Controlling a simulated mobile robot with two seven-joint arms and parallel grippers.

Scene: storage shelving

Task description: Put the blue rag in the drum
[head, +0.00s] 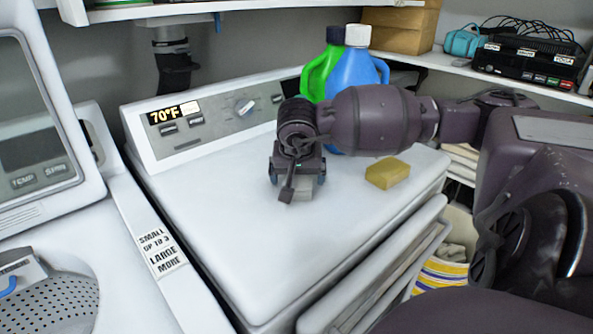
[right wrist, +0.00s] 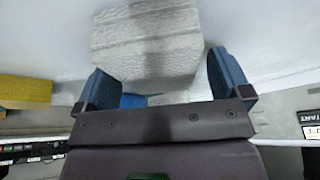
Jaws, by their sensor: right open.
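My right gripper (head: 297,182) is open and points down over the white top of the right-hand machine (head: 225,230). A pale, textured block or folded cloth (head: 303,192) is just below it. In the right wrist view this pale thing (right wrist: 145,45) lies beyond and partly between the blue fingertips (right wrist: 165,85). A small blue patch (right wrist: 132,101) shows behind it there; I cannot tell what it is. No clear blue rag shows. The perforated metal drum (head: 60,308) is at the lower left, with a small blue curved piece (head: 8,287) at its edge.
A yellow sponge (head: 387,173) lies right of my gripper. Green (head: 318,72) and blue (head: 353,72) jugs stand behind my right arm. A shelf at the right holds a black device (head: 527,62) and a cardboard box (head: 402,27).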

